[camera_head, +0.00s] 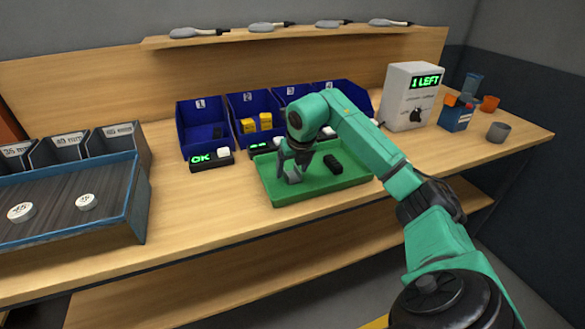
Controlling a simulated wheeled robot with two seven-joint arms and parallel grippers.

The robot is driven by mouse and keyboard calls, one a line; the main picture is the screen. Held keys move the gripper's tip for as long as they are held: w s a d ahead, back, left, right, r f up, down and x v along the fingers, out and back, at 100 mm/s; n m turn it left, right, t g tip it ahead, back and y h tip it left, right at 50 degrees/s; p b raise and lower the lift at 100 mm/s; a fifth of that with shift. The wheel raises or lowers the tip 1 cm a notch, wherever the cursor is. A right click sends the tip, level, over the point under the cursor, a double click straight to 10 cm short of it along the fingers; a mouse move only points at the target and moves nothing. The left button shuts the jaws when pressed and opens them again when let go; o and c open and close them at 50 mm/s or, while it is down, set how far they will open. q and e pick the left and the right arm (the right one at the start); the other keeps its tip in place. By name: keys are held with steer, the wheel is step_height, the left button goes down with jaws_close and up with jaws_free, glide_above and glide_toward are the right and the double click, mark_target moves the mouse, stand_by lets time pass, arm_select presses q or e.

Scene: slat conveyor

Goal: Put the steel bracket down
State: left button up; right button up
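My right gripper (291,165) is at the left part of the green tray (300,196), pointing down. A small grey steel bracket (293,176) is at its fingertips, and the fingers seem closed around its upper part. The bracket is low, at or just above the tray floor; I cannot tell whether it touches. The gripper hides part of it. My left gripper is not in view.
A black part (333,164) lies in the tray, right of the gripper. Blue bins (204,132) stand behind, with a small OK display (205,160) in front. A white box (410,96) reads "1 LEFT". The slat conveyor (60,200) is at left. Bare tabletop lies between.

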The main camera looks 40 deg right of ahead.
steer(key=shift+r, duration=0.1)
steer(key=shift+r, duration=0.3)
steer(key=v, duration=1.1)
steer(key=shift+s+r, duration=0.2)
steer(key=shift+r, duration=0.05)
steer(key=shift+a, duration=0.15)
